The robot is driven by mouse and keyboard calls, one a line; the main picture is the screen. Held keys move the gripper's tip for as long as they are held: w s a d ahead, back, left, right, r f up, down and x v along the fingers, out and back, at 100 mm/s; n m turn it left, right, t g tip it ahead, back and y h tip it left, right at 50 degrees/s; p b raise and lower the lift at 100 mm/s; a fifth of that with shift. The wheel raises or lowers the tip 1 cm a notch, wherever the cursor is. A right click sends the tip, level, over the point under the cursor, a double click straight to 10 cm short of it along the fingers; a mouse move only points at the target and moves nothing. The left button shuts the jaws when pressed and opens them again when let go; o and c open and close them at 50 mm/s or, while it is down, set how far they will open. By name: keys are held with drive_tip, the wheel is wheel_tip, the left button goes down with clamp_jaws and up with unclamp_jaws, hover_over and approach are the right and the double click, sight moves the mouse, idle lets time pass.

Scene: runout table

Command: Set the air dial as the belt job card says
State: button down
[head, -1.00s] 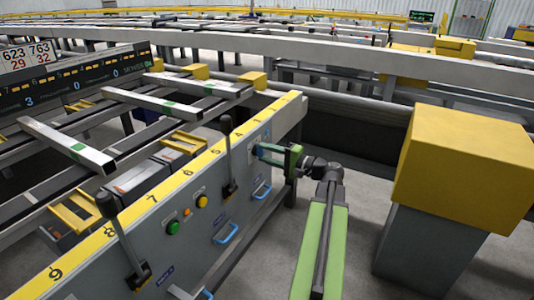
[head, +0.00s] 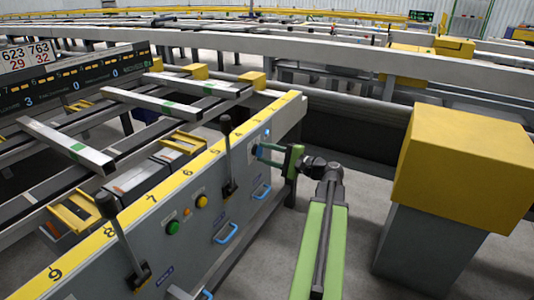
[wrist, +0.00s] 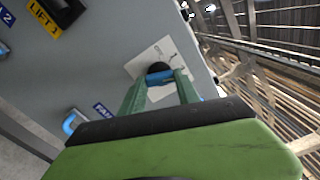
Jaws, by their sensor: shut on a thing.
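The air dial (wrist: 158,70) shows in the wrist view as a dark round knob on a white plate (wrist: 160,55) with dark markings. The plate is on the grey panel. My gripper (wrist: 160,80) reaches the dial with its two green fingers, and it is shut on the dial. In the head view my gripper (head: 262,151) is at the panel's far end, and it largely hides the dial. The dial's pointer and the markings are too small to read. I cannot make out a belt job card.
The grey panel (head: 200,240) has a yellow numbered top edge, two upright levers (head: 226,150), green and yellow buttons (head: 173,227) and blue handles (head: 226,233). A yellow-topped block (head: 468,165) stands to the right of my arm. Grey floor is clear between them.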

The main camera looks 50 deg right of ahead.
drive_tip(key=shift+f, duration=0.1)
drive_tip(key=c, duration=0.9)
unclamp_jaws()
drive_tip(key=v, duration=1.7)
drive_tip(key=shift+s, duration=0.25)
drive_tip(key=shift+s, duration=0.1)
